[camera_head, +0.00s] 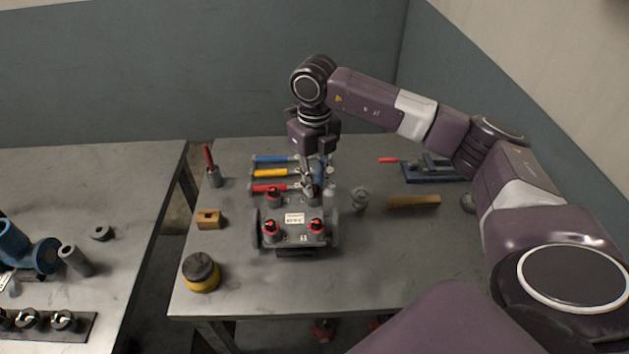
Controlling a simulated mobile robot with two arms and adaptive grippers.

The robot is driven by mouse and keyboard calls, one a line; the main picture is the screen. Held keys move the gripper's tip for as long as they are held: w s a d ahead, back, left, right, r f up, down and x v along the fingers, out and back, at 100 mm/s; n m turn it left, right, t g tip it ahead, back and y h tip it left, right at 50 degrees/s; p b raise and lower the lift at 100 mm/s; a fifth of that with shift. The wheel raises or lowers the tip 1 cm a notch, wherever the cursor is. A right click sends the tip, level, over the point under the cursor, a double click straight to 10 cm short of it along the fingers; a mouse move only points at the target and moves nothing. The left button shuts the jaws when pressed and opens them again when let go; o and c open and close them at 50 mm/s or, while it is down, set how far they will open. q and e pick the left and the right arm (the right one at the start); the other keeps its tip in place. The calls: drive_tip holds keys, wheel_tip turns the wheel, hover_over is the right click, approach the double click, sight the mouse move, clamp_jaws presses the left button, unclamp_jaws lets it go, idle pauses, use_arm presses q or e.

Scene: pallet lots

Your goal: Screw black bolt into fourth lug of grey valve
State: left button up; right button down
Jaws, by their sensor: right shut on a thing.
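The grey valve (294,237) sits on the metal bench, with a white label on its top. Three of its lugs carry dark bolts with red rings: far left (272,194), near left (271,226) and near right (316,226). My right gripper (314,188) points down at the fourth lug, at the valve's far right corner. It is shut on a dark piece, apparently the black bolt (315,197), which is mostly hidden by the fingers. I cannot tell how deep the bolt sits in the lug. My left gripper is not in view.
Blue, yellow and red-handled tools (270,173) lie behind the valve. A wooden block (210,219) and a yellow-black round container (201,273) stand at left. A wooden handle (414,201) and a blue vise (436,170) lie at right. The bench's front right is clear.

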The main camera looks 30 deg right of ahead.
drive_tip(key=m+p, duration=0.1)
drive_tip(key=m, duration=0.5)
drive_tip(key=shift+m, duration=0.4)
drive_tip(key=m+p, duration=0.1)
drive_tip(key=m, duration=0.4)
drive_tip(key=shift+m, duration=0.3)
drive_tip(key=m+p, duration=0.1)
drive_tip(key=m, duration=0.4)
drive_tip(key=shift+p, duration=0.3)
drive_tip(key=m, duration=0.3)
drive_tip(key=shift+p, duration=0.35)
drive_tip(key=shift+f+m, duration=0.1)
drive_tip(key=shift+m, duration=0.4)
drive_tip(key=c, duration=2)
unclamp_jaws()
drive_tip(key=shift+o, duration=0.2)
